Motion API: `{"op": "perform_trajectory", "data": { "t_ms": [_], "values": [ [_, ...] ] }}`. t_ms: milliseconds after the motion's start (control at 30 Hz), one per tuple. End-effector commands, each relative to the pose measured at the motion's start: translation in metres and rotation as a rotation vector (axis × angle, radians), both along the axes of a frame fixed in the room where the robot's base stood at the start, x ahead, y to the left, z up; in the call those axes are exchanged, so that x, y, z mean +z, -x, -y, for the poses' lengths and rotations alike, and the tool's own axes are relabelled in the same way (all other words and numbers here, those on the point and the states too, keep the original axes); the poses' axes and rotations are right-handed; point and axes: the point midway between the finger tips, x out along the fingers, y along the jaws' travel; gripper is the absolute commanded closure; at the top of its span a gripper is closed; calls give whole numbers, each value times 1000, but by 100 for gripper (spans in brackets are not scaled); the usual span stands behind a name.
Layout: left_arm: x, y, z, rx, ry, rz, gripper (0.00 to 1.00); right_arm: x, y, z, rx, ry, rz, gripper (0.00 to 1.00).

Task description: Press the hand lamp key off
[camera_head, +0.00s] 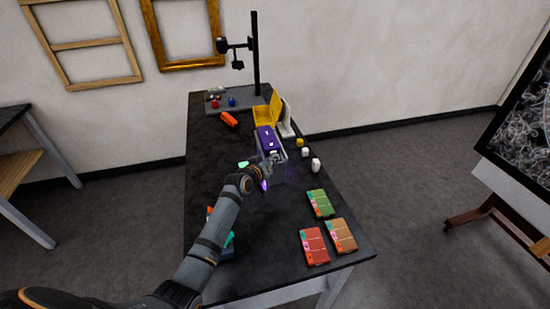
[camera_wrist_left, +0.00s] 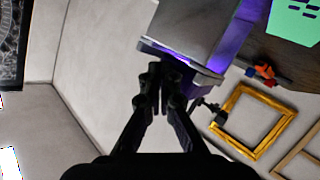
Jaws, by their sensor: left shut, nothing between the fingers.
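The hand lamp looks like the grey and purple unit (camera_head: 267,138) in the middle of the dark table; a purple glow shows beside it. In the left wrist view a grey body (camera_wrist_left: 195,28) with purple-lit edges fills the top middle and looks like the same unit. My left gripper (camera_head: 272,159) is shut and empty at its near side. In the left wrist view the closed fingertips (camera_wrist_left: 160,75) are right at the grey body's lower edge; I cannot tell whether they touch. The key is hidden or too small to make out. My right gripper is not in view.
A yellow open box (camera_head: 268,108) and a black stand (camera_head: 256,60) are behind the unit. An orange tool (camera_head: 229,119) lies to the left. Small white jars (camera_head: 315,165) stand to the right. Green (camera_head: 320,203), red (camera_head: 314,245) and brown (camera_head: 341,235) packs lie near the front right.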

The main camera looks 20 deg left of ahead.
Motion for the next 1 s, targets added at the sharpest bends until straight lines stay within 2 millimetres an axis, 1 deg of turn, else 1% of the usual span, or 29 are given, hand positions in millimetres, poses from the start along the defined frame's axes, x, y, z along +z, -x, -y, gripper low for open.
{"op": "perform_trajectory", "data": {
  "t_ms": [300,467,767,1000],
  "values": [
    [0,-3,-3,0,-1,1,100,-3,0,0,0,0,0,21],
    [1,-3,-2,0,0,1,100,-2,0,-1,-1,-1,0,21],
    [2,11,7,-1,1,-2,100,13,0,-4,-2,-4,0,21],
    [0,12,8,0,0,0,100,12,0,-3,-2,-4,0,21]
  ]
}}
